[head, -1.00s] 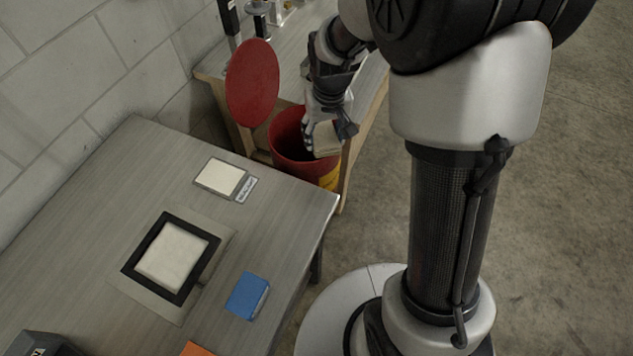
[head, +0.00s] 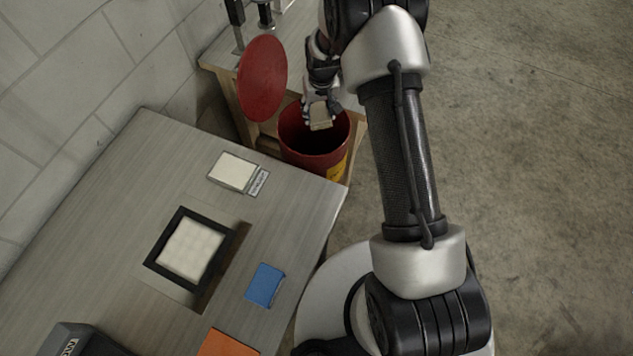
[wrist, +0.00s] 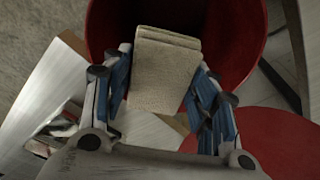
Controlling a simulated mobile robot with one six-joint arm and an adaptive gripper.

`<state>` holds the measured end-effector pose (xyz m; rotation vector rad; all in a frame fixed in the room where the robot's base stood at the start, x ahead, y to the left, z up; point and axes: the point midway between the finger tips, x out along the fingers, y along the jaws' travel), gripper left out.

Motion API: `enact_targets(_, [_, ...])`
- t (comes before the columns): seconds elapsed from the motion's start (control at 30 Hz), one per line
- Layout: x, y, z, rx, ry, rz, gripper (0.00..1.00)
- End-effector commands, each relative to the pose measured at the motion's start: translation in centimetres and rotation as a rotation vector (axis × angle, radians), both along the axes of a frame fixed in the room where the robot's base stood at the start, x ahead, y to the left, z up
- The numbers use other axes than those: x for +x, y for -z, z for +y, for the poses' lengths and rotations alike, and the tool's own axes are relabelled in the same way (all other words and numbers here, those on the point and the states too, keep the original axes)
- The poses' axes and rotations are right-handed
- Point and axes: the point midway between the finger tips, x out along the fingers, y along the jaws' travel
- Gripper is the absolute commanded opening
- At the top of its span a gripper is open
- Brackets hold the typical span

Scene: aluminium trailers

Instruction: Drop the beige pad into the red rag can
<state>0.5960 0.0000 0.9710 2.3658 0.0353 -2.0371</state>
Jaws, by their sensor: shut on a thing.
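The beige pad (head: 321,119) is held in my gripper (head: 320,106), over the mouth of the red rag can (head: 300,160). In the wrist view the pad (wrist: 165,75) sits between the two blue-lined fingers of my gripper (wrist: 160,88), which are shut on it. The can's round opening (wrist: 240,40) lies beyond the pad there. The can's red lid (head: 263,78) stands open on its left side. Whether the pad's lower edge is below the rim I cannot tell.
A metal table (head: 110,200) stands in front of the can, holding a white pad stack (head: 233,170), a black-framed white pad (head: 190,250), a blue block (head: 266,285) and an orange piece (head: 226,343). A wooden-edged bench (head: 225,80) stands behind the can. Concrete floor at right is clear.

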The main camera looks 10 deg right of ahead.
Motion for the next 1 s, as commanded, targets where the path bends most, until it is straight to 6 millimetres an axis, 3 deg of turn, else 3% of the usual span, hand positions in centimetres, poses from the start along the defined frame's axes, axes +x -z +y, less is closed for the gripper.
enact_targets(0.2, [0.0,2.6,0.0,0.0,0.0,0.0,0.31])
enact_targets(0.53, [0.0,2.8,0.0,0.0,0.0,-0.001,0.31])
enact_targets(0.57, [0.0,2.8,0.0,0.0,0.0,-0.001,0.55])
enact_targets(0.87, [0.0,2.8,0.0,0.0,0.0,-0.001,0.75])
enact_targets(1.0, [0.0,2.8,0.0,0.0,0.0,-0.001,0.77])
